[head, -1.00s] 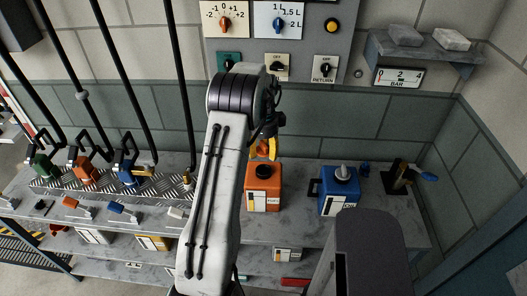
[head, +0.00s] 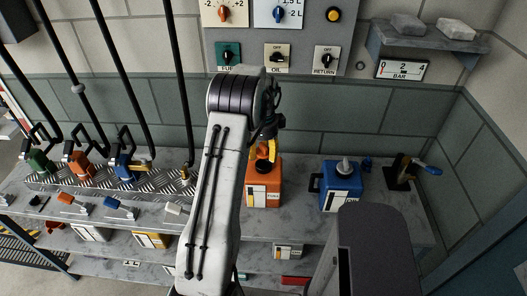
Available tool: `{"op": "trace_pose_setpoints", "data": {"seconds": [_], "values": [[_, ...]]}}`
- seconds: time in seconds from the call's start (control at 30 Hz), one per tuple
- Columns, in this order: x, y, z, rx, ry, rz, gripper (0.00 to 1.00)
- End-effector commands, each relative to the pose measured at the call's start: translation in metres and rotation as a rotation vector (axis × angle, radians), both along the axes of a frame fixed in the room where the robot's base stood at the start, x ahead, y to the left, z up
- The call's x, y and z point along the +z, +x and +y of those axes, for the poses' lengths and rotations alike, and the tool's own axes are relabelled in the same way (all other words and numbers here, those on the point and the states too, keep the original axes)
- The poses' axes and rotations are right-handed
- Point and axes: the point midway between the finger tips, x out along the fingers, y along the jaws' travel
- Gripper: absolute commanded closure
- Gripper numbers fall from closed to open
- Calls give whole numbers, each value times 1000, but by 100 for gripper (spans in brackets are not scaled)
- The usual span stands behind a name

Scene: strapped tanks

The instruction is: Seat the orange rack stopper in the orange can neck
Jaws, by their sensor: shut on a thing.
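The orange can (head: 263,185) stands upright on the bench, with a black neck (head: 263,166) on top and a white label on its front. My gripper (head: 264,152) is just above and behind the neck, partly hidden by my own arm. Its yellow fingers are shut on a small orange piece, which looks like the orange rack stopper (head: 272,150). The stopper's lower end is hard to make out. I cannot tell whether it touches the neck.
A blue can (head: 341,187) with a grey top stands to the right, with a black-and-blue clamp (head: 405,172) beyond it. Coloured nozzles (head: 78,164) with hanging hoses sit on a metal tread plate at left. The bench between the cans is clear.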

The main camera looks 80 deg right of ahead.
Motion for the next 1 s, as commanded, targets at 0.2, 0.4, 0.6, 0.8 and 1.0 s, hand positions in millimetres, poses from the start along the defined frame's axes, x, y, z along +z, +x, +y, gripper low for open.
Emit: {"op": "trace_pose_setpoints", "data": {"seconds": [0.2,0.4,0.6,0.8,1.0], "values": [[-18,0,0,0,0,0,81],[-22,0,0,0,-1,0,81],[-22,0,0,0,0,0,81],[-22,0,0,0,0,0,81],[-22,0,0,0,-1,0,81]]}}
